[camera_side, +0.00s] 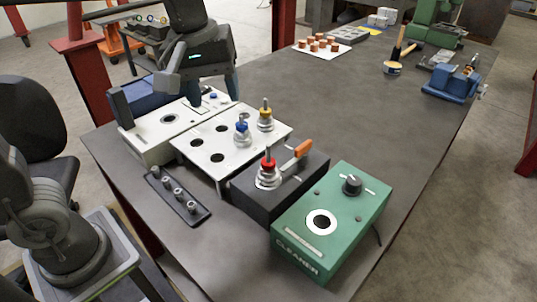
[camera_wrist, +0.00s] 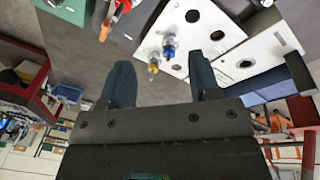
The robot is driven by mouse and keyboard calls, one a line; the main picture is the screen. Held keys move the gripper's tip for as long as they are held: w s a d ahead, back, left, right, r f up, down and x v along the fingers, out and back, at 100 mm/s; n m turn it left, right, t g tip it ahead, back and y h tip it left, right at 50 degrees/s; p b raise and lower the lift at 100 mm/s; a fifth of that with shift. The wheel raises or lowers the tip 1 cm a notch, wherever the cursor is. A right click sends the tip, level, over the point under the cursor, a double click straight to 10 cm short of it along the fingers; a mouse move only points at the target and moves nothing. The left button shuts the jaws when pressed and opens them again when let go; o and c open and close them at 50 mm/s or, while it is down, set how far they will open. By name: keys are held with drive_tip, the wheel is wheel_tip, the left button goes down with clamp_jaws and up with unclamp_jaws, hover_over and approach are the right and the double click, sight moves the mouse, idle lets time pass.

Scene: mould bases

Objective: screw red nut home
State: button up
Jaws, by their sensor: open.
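The red nut (camera_side: 268,163) sits on a threaded stud on top of a silver mould base (camera_side: 268,180), which stands upright on a dark block (camera_side: 300,178) with an orange lever (camera_side: 303,149). In the wrist view the red nut (camera_wrist: 124,5) is at the top edge, partly cut off. How far it is screwed down cannot be told. My gripper (camera_side: 210,90) is open and empty, well behind and left of the red nut in the side view, above the white box. Its fingers stand wide apart in the wrist view (camera_wrist: 162,75).
A white plate with holes (camera_side: 190,150) carries mould bases with a blue nut (camera_side: 242,126) and a yellow nut (camera_side: 265,114). A green cleaner box (camera_side: 345,205) stands right of the dark block. A black tray (camera_side: 178,195) holds small parts. The table's middle is clear.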

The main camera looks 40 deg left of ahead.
sight(268, 145)
drive_tip(key=w+d+n+g, duration=0.2)
drive_tip(key=w+d+n, duration=0.3)
drive_tip(key=w+d, duration=0.1)
drive_tip(key=shift+n, duration=0.3)
wheel_tip(268, 145, down, 14)
drive_tip(key=shift+w+d+f, duration=0.1)
drive_tip(key=shift+f, duration=0.1)
drive_tip(key=c, duration=0.9)
